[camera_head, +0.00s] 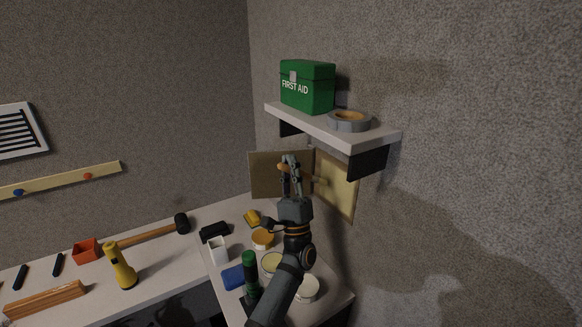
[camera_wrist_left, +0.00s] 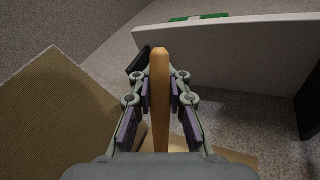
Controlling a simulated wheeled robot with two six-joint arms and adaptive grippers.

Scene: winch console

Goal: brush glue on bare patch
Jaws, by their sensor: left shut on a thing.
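My left gripper (camera_head: 290,160) is raised in front of the corner panels, below the shelf. It is shut on an orange-brown wooden handle, likely the brush (camera_wrist_left: 160,90), which stands between the fingers in the left wrist view. The brush's bristles cannot be made out. A brown panel (camera_head: 262,180) is behind and left of the gripper; a brown ribbed surface also shows in the left wrist view (camera_wrist_left: 50,125). A pale yellow area (camera_head: 338,190), perhaps the bare patch, is on the right wall; contact with the brush cannot be told. My right gripper is not in view.
A wall shelf (camera_head: 375,139) holds a green first aid box (camera_head: 310,88) and grey tape (camera_head: 349,121), just above the gripper. On the bench are an orange-topped pot (camera_head: 262,240), a pale pot (camera_head: 308,289), a blue block (camera_head: 233,278), a yellow torch (camera_head: 120,266) and a mallet (camera_head: 182,223).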

